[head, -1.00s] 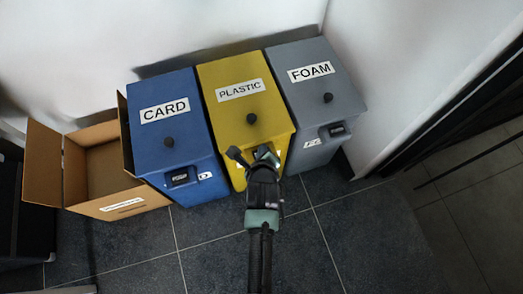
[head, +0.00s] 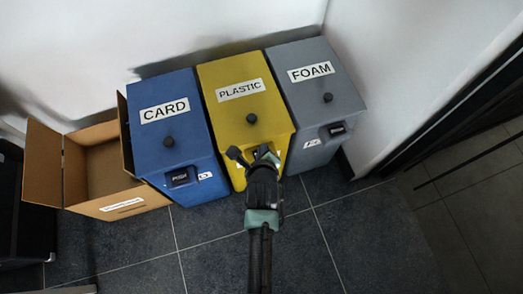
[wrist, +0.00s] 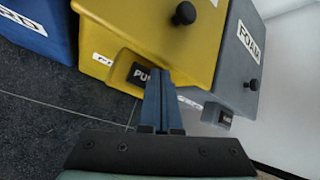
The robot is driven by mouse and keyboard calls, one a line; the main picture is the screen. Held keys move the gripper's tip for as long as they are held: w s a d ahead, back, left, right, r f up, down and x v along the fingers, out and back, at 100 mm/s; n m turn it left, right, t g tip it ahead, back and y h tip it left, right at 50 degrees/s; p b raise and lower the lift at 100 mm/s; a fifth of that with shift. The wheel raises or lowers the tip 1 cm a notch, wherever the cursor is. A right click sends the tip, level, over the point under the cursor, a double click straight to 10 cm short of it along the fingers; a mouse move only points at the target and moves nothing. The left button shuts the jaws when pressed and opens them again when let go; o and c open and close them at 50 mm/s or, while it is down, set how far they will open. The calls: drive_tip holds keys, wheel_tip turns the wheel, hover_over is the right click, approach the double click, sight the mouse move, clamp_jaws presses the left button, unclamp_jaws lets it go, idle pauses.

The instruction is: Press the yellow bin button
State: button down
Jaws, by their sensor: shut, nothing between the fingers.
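The yellow bin (head: 230,78), labelled PLASTIC, stands between the blue and grey bins and has a round black knob (head: 251,118) on its sloped lid. In the wrist view the bin (wrist: 150,28) fills the upper middle. Its black button (wrist: 139,75), with white letters partly readable as "PU", is on the front below the lid. My gripper (head: 265,152) is shut and empty at the bin's front. In the wrist view its fingertips (wrist: 158,72) overlap the button's right side; I cannot tell whether they touch it. In the head view my gripper hides the button.
The blue CARD bin (head: 170,135) is on the left and the grey FOAM bin (head: 325,90) on the right, each with a black front button. An open cardboard box (head: 125,203) stands left of the blue bin. Dark tiled floor (head: 370,240) is clear in front.

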drive_tip(key=shift+f, duration=0.45)
drive_tip(key=shift+f+b, duration=0.4)
idle(0.8)
drive_tip(key=shift+r+p, duration=0.8)
drive_tip(key=shift+p, duration=0.1)
drive_tip(key=shift+r, duration=0.1)
wheel_tip(320, 180, up, 5)
drive_tip(key=p, duration=0.5)
idle(0.5)
